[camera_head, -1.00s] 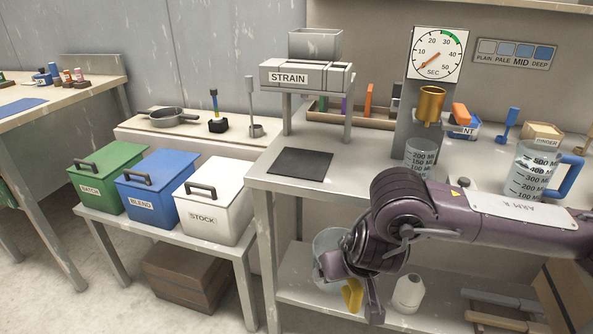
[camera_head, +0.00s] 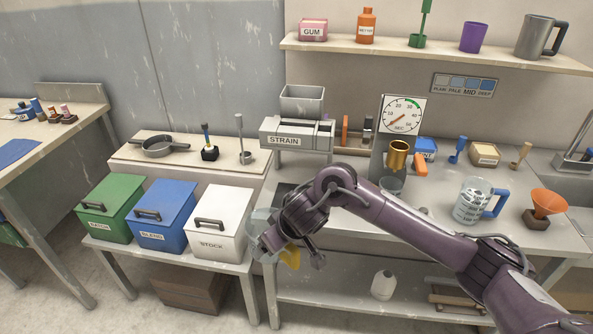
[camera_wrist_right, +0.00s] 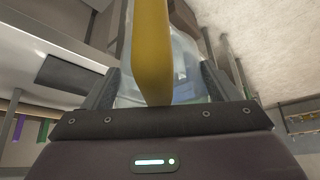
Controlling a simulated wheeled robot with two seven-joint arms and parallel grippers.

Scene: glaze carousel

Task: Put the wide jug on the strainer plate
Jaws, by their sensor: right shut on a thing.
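The wide jug (camera_head: 261,222) is clear with a yellow handle (camera_head: 290,259). My right gripper (camera_head: 296,250) is shut on the handle and holds the jug in front of the bench's left end, beside the white bin. In the right wrist view the yellow handle (camera_wrist_right: 150,50) stands between the fingers, with the clear jug body (camera_wrist_right: 187,65) behind it. A dark square plate, apparently the strainer plate (camera_head: 283,189), lies on the bench below the STRAIN unit (camera_head: 297,137), partly hidden by my right arm. The dark plate also shows in the right wrist view (camera_wrist_right: 70,74). My left gripper is not in view.
The white STOCK bin (camera_head: 219,222) stands close left of the jug. The timer stand with a brass cup (camera_head: 398,155) and a blue-handled measuring jug (camera_head: 472,203) stand on the bench to the right. A white bottle (camera_head: 382,285) is on the lower shelf.

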